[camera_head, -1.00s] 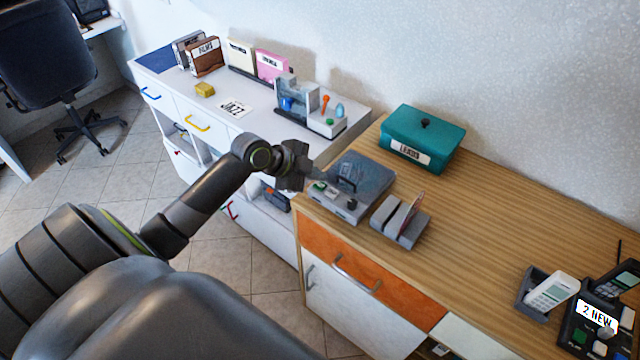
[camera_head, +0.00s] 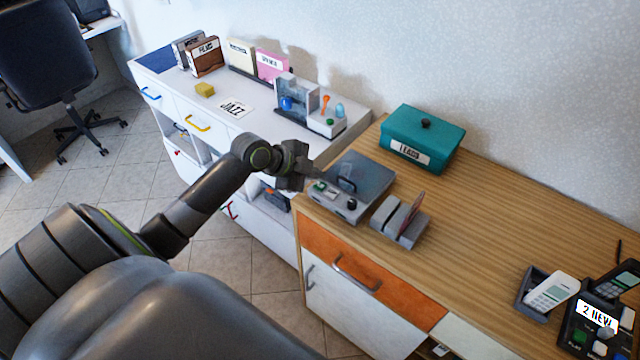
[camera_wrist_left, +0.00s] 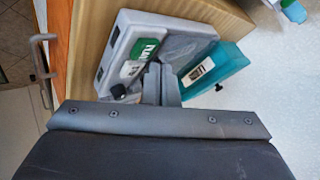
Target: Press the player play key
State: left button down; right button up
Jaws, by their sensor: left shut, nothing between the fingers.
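The grey player (camera_head: 350,187) sits at the left end of the wooden cabinet top, its lid clear and dark. Its front panel carries a green key (camera_head: 319,186), a small white label and a dark knob (camera_head: 351,205). My left gripper (camera_head: 316,173) is shut and empty, its tips just above the player's left side, close to the green key. In the left wrist view the shut fingers (camera_wrist_left: 160,78) reach over the player (camera_wrist_left: 120,50), beside the green key with white lettering (camera_wrist_left: 146,48). I cannot tell whether the tips touch. My right gripper is out of view.
A teal box labelled LEADS (camera_head: 422,138) stands behind the player. A grey slotted holder (camera_head: 400,218) with a thin disc stands to its right. Phones (camera_head: 552,290) are at the far right. A white shelf unit (camera_head: 225,97) is at left. The middle of the wooden top is clear.

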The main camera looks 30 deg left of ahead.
aim_at(315, 186)
pick_arm(q)
jog(key=shift+f, duration=0.1)
jog(key=shift+f+b, duration=0.35)
jog(key=shift+f+b, duration=0.3)
jog(key=shift+f, duration=0.15)
dwell(0.6)
jog(key=shift+r, duration=0.15)
jog(key=shift+r+p, duration=0.7)
jog(key=shift+r, duration=0.05)
notch_tip(315, 186, up, 5)
jog(key=p, duration=0.4)
dwell(0.5)
